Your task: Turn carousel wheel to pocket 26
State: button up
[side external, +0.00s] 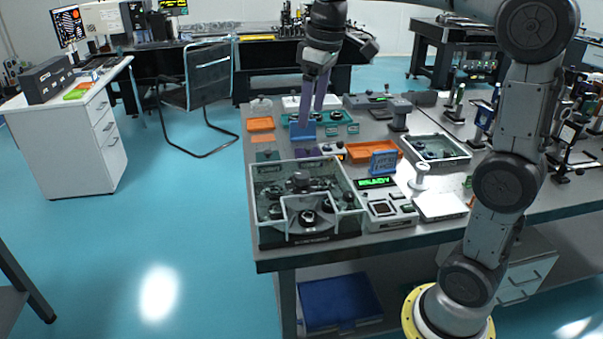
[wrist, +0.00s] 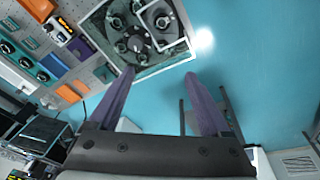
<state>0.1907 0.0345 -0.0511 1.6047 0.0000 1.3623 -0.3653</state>
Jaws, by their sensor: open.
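The carousel wheel (side external: 318,200) is a dark disc with several round pockets, inside a clear-walled box (side external: 256,215) at the table's front left corner. In the wrist view the wheel (wrist: 133,28) shows from above at the top, with a pale frame beside it. Pocket numbers are too small to read. My gripper (side external: 311,117) has two purple fingers, pointing down above the table behind the box. In the wrist view the fingers (wrist: 159,72) are apart with nothing between them, and their tips lie at the lower edge of the box. The gripper is apart from the wheel.
A lit green display reading READY (side external: 376,182) and a grey instrument (side external: 388,213) stand right of the box. Orange trays (side external: 374,152), a blue block (side external: 302,131) and a teal tray lie behind. Open floor is left of the table.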

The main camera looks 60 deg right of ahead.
jog(key=g, duration=0.1)
send_over(301, 174)
jog(key=a, duration=0.2)
notch_tip(301, 174, down, 5)
notch_tip(301, 174, down, 4)
jog(key=d+m+g, duration=0.1)
jog(key=d, duration=0.1)
notch_tip(301, 174, down, 13)
jog(key=shift+s+f, duration=0.1)
jog(key=shift+f, duration=0.05)
grip_shut()
